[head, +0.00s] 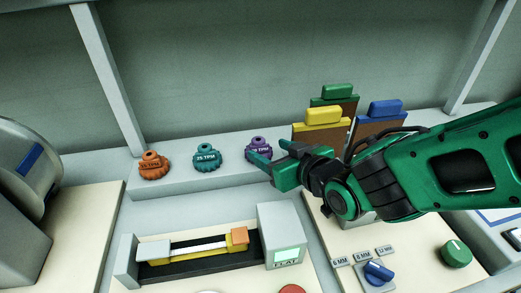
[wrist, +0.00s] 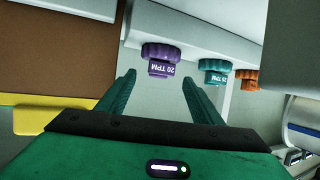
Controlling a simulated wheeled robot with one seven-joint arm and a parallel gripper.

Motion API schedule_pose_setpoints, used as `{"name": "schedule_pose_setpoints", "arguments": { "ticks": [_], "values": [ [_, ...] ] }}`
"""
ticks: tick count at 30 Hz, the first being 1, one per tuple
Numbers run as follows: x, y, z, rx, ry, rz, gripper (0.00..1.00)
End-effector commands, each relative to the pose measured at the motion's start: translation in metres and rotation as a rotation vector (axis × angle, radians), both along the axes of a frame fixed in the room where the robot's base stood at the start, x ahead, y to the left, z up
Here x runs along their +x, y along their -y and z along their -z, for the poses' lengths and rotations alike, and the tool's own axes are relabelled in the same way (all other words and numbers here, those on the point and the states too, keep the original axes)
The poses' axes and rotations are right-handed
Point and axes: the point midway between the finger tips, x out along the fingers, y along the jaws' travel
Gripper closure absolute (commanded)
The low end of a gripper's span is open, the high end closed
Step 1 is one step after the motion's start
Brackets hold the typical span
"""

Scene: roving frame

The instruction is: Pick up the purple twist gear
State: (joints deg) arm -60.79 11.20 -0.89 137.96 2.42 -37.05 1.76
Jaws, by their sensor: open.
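The purple twist gear (head: 259,148) stands on the grey ledge (head: 225,173), at the right end of a row of three gears. Its lower right part is hidden behind my gripper (head: 262,170) in the head view. In the wrist view the purple gear (wrist: 161,58) shows its label "20 TPM" and lies ahead of the gap between my two fingers (wrist: 160,82). My gripper is open, with nothing between the fingers.
A teal gear (head: 206,157) and an orange gear (head: 152,165) stand to the left on the ledge. Yellow (head: 323,117), green (head: 334,92) and blue (head: 384,109) handled blocks stand to the right. A gauge fixture (head: 281,232) and a blue knob (head: 378,272) are in front.

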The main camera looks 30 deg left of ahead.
Motion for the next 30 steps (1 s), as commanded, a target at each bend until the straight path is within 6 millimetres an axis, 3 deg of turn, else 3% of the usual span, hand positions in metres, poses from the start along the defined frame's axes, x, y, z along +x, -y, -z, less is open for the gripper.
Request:
{"name": "schedule_pose_setpoints", "arguments": {
  "ticks": [10,20,21,27,28,30],
  "values": [
    [0.018,-0.033,0.019,0.0,0.0,-0.001,0.4],
    [0.022,-0.038,0.021,0.0,0.0,0.0,0.4],
    [0.022,-0.038,0.021,0.0,0.0,0.0,0.42],
    [0.022,-0.038,0.021,0.0,0.0,0.0,0.9],
    [0.022,-0.038,0.021,0.0,0.0,0.0,0.95],
    [0.022,-0.038,0.02,0.002,0.001,0.0,0.95]
  ]
}}
